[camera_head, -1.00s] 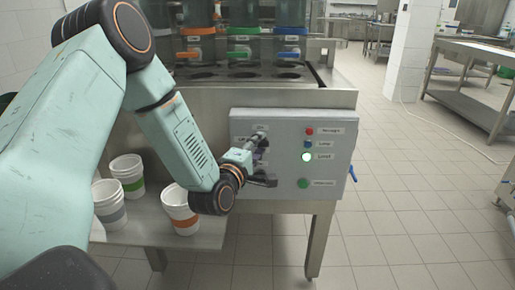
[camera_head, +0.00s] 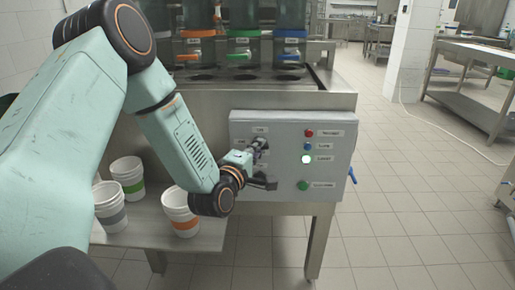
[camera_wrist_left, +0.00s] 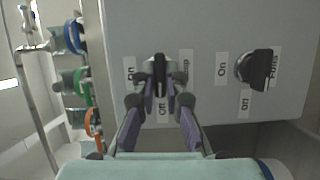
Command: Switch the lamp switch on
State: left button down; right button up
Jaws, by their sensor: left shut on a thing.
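The lamp switch (camera_wrist_left: 158,72) is a dark rotary knob on the grey control box (camera_head: 336,118). In the left wrist view it stands between the fingertips of my left gripper (camera_wrist_left: 159,98), with "On", "Off" and lamp labels around it. The gripper's purple-padded fingers are shut on the knob from both sides. In the head view my left gripper (camera_head: 259,152) is at the left part of the box's front, and it largely hides the knob there. The knob's exact setting is hard to tell. My right gripper is not in view.
A second dark knob (camera_wrist_left: 255,69) sits beside the lamp switch. The box also carries a red light (camera_head: 309,132), a blue light (camera_head: 308,146), a brightly lit green-white light (camera_head: 306,159) and a green button (camera_head: 303,185). Cups (camera_head: 181,211) stand on a low shelf at left.

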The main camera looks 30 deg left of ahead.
pick_arm(q)
jog(key=shift+w+d+r+m+g+y+p, duration=0.1)
jog(key=shift+m+g+y+p, duration=0.8)
jog(key=shift+m+p, duration=1.5)
jog(key=shift+s+d+r+m+g+y+p, duration=0.1)
jog(key=shift+m+g+y+p, duration=0.4)
jog(key=shift+m+g+p, duration=1.3)
jog(key=shift+w+d+r+m+g+y+p, duration=0.1)
jog(key=shift+m+g+y+p, duration=0.45)
jog(key=shift+m+p, duration=2.45)
jog(key=shift+n+y+p, duration=0.25)
jog(key=shift+n+p, duration=0.35)
jog(key=shift+p, duration=0.2)
jog(key=c, duration=1.4)
grip_release()
jog(key=v, duration=1.2)
